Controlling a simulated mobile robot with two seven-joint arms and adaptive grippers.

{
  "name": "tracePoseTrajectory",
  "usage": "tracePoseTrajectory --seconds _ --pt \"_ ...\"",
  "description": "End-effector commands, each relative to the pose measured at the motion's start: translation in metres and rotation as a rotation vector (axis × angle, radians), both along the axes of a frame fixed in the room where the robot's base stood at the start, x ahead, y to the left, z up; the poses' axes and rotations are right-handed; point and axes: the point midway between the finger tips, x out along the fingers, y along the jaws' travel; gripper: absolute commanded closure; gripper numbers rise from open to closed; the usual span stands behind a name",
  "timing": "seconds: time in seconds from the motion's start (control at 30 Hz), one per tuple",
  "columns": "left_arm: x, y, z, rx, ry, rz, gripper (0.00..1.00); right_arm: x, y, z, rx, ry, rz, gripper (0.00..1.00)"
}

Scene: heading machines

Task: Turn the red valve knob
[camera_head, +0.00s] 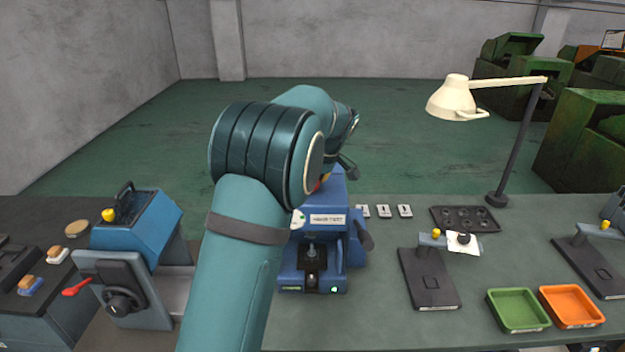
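A blue machine (318,262) with a white label stands on the bench at the centre. A small patch of red (317,187) shows at its top beside my arm; it may be the red valve knob, but most of it is hidden. My teal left arm rises from the bottom, left of centre, and bends forward over the machine. A dark part of my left gripper (348,166) shows just above the machine's top. The arm hides most of the gripper, so its fingers and any contact cannot be made out. My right gripper is not in view.
A cream desk lamp (453,98) stands at the back right. Green (518,328) and orange (571,325) trays sit front right, near a dark stand (428,280). A blue-grey machine (135,232) and a red lever (77,288) are at left.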

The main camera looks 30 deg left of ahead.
Motion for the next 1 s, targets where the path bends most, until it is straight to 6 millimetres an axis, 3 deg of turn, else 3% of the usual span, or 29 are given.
tracePoseTrajectory --seconds 0.07,0.1,0.17,0.2,0.6,1.0 --pt "-0.001 0.001 -0.002 0.000 0.006 0.002 0.98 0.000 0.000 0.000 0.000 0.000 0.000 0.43" --pt "-0.001 0.001 -0.002 0.000 0.006 0.002 0.53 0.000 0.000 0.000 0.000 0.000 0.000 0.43" --pt "-0.001 0.001 -0.002 0.000 0.006 0.002 0.32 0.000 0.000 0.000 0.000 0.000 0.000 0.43" --pt "-0.001 0.001 -0.002 0.000 0.005 0.002 0.28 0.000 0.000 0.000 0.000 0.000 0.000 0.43" --pt "0.000 -0.002 0.006 0.000 -0.001 -0.001 0.28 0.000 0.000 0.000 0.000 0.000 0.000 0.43" --pt "-0.006 -0.030 0.075 0.000 -0.002 -0.001 0.28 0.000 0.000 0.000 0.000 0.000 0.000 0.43"
